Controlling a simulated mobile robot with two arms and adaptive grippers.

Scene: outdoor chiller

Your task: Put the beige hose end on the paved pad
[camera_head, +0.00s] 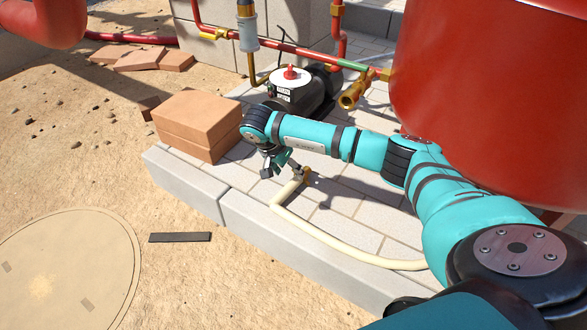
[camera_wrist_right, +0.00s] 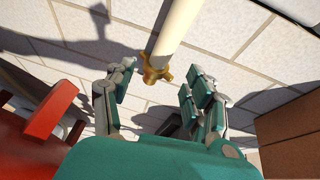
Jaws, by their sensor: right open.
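The beige hose (camera_head: 335,243) runs over the light paved pad (camera_head: 335,193) and ends in a brass fitting (camera_head: 305,173). In the right wrist view the hose (camera_wrist_right: 175,30) comes in from the top and its brass end fitting (camera_wrist_right: 155,70) lies over the pad's paving (camera_wrist_right: 225,32). My right gripper (camera_head: 283,168) is open beside the hose end; in the wrist view its fingers (camera_wrist_right: 152,100) stand apart on either side, just short of the fitting. Nothing is between the fingers. My left gripper is not in view.
Stacked orange bricks (camera_head: 200,122) stand at the pad's left edge. A pump (camera_head: 297,88) with red and brass pipes is behind. A large red tank (camera_head: 490,100) fills the right. A round cover (camera_head: 68,265) and dark strip (camera_head: 180,237) lie on the sand.

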